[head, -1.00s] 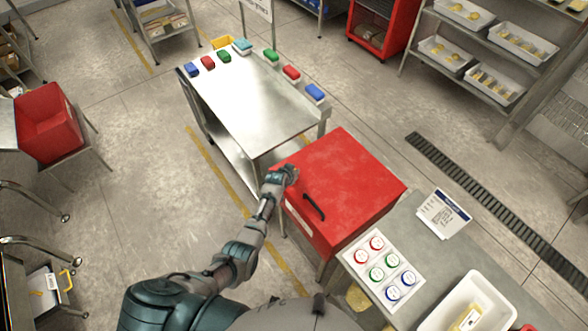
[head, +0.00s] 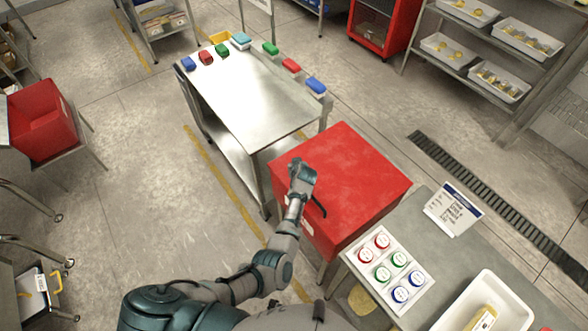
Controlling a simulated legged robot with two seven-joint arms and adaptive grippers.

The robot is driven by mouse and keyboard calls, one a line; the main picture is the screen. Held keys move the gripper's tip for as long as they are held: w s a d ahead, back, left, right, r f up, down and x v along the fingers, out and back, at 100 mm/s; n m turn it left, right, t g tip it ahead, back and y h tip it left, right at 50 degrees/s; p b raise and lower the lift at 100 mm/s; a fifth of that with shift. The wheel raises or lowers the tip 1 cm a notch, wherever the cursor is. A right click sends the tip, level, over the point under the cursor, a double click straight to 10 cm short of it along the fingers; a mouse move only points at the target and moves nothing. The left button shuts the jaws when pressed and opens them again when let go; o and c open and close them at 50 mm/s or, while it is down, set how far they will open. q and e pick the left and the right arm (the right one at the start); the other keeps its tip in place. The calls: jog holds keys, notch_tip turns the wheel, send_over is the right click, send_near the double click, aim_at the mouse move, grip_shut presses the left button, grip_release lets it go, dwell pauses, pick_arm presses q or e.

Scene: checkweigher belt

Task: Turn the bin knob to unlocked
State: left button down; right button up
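The red bin (head: 355,178) stands in the middle right, its lid shut. A black handle (head: 321,208) shows on its front side, partly hidden behind my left gripper. My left gripper (head: 302,172) is at the bin's front upper edge, beside the handle; I cannot tell if it touches the bin or if its fingers are open or shut. The knob is not visible; it may be hidden behind my gripper or arm. My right gripper is not in view.
A steel table (head: 255,100) with several coloured blocks stands behind the bin. At the right, a grey bench (head: 412,232) holds a white card with red, green and blue discs (head: 390,268), a printed sign (head: 455,208) and a white tray (head: 487,303).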

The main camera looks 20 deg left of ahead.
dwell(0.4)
pick_arm(q)
jog(key=c, duration=1.2)
grip_release()
jog(key=shift+d, duration=0.1)
